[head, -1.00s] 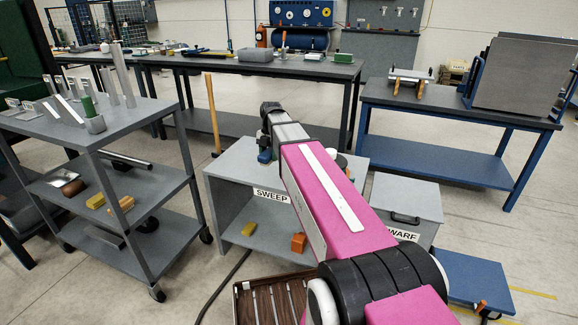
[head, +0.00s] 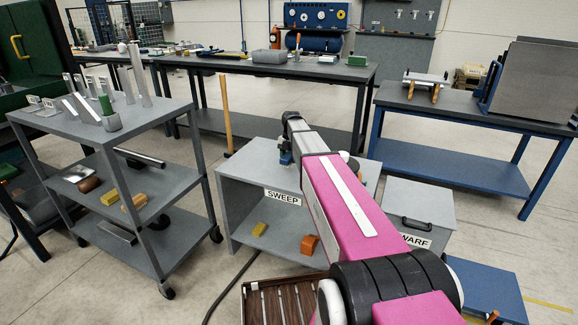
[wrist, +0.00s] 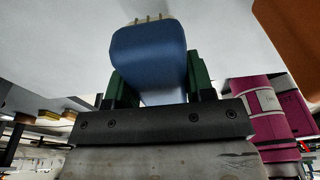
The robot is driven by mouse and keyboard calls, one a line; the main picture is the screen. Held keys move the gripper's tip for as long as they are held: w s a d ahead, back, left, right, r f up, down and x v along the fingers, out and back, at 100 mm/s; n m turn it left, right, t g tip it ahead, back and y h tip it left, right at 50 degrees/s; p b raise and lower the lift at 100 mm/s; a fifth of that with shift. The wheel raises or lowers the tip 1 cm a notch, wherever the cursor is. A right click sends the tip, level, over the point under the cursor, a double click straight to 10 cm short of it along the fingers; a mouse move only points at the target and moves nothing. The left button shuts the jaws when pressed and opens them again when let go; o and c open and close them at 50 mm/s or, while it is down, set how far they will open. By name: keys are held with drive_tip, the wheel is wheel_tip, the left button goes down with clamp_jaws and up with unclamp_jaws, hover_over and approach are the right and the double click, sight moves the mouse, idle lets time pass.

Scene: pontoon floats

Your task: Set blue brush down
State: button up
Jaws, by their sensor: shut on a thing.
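The blue brush (wrist: 150,58) is between the green fingers of my gripper (wrist: 158,85) in the wrist view, its short pins or bristles pointing to the top of the picture. In the head view my gripper (head: 288,143) is shut on the brush (head: 286,158) over the top of the grey SWEEP cabinet (head: 246,158). The brush is at or just above that top; I cannot tell whether it touches. My pink arm hides part of the cabinet top on the right.
A yellow block (head: 259,229) and an orange block (head: 310,244) lie inside the open SWEEP cabinet. A grey WARF-labelled box (head: 420,205) stands to its right. A grey cart (head: 150,118) stands left. An upright yellow handle (head: 226,110) stands behind the cabinet. The cabinet top's left part is clear.

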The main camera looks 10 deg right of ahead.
sight(289, 171)
drive_tip(key=shift+f, duration=1.95)
drive_tip(key=shift+f, duration=0.1)
drive_tip(key=o, duration=0.9)
drive_tip(key=r, duration=0.4)
drive_tip(key=w+r, duration=0.1)
drive_tip(key=r, duration=0.3)
drive_tip(key=d+r, duration=0.1)
drive_tip(key=r, duration=0.3)
drive_tip(key=shift+w, duration=0.25)
